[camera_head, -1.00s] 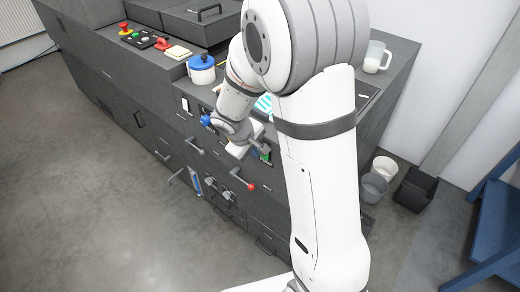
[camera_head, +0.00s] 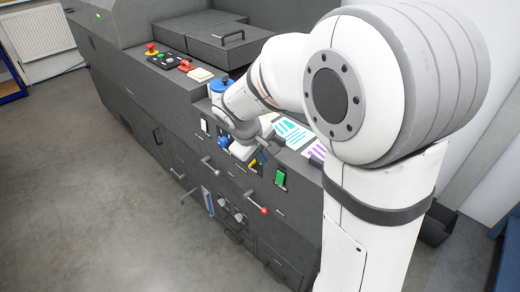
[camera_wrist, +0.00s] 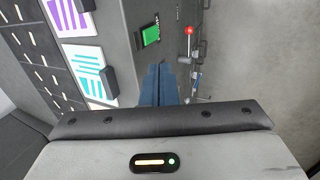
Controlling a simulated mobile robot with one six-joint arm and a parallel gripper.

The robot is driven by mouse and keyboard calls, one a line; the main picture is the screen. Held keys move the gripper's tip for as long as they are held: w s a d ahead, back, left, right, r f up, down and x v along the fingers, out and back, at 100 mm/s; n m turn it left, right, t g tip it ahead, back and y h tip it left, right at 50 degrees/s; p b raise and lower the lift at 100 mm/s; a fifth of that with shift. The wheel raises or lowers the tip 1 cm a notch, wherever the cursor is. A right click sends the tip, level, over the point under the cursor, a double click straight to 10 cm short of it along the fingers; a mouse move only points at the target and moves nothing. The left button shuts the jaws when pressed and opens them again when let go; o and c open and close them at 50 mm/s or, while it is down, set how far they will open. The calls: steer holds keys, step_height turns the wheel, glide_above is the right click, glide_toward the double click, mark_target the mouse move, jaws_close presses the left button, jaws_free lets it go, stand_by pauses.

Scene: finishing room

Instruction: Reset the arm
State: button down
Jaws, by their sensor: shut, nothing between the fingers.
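My gripper (camera_wrist: 158,88) shows in the wrist view with its two blue fingers together and nothing between them. In the head view my white arm reaches from the right toward the dark machine (camera_head: 140,95). There my gripper (camera_head: 254,162) is small and partly hidden, close to the machine's front upper edge. In the wrist view the fingers point along the machine's front, with a green switch (camera_wrist: 151,35) ahead of them. I cannot tell whether they touch the machine.
A lever with a red knob (camera_head: 264,210) sticks out from the machine's front. Printed sheets (camera_head: 291,133) lie on top. The floor (camera_head: 100,220) at the left is clear.

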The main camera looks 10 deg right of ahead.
steer(key=s+d+r+m+y, duration=0.2)
steer(key=s+m, duration=0.1)
steer(key=s, duration=0.6)
steer(key=s+d+r+m+y, duration=0.1)
steer(key=s+r+m, duration=0.2)
steer(key=s, duration=0.7)
steer(key=shift+d+m+y, duration=0.4)
steer(key=shift+m, duration=0.1)
steer(key=shift+r, duration=0.1)
